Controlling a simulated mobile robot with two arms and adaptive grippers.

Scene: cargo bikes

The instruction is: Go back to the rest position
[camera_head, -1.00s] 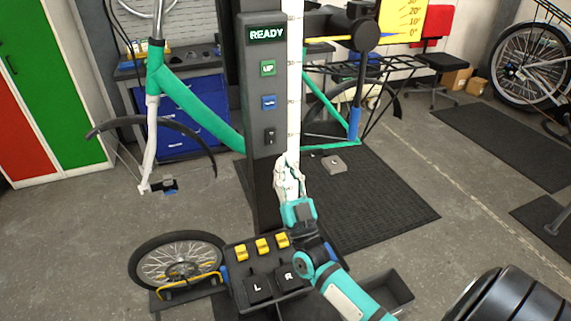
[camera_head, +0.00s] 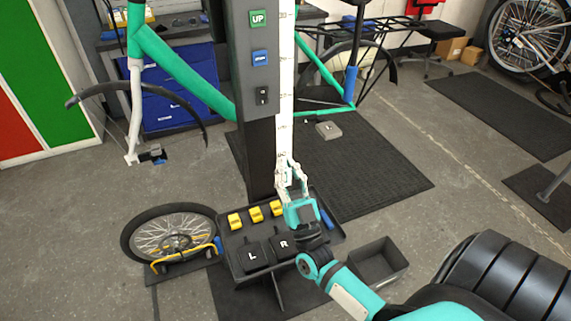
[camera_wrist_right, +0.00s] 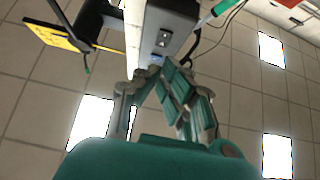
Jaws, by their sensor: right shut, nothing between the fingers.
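My right gripper (camera_head: 290,165) points upward in front of the white scale strip on the dark repair-stand post (camera_head: 256,140). Its fingers are shut and empty. In the right wrist view the gripper (camera_wrist_right: 155,85) points up toward the ceiling, with the post (camera_wrist_right: 165,30) beyond its fingers. My left gripper does not show in any view.
A tray (camera_head: 300,262) with yellow pieces and pads marked L and R stands below the gripper. A wheel (camera_head: 172,235) sits in a holder at its left. A green bike frame (camera_head: 185,80) hangs at the post. An empty dark bin (camera_head: 378,262) is at right.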

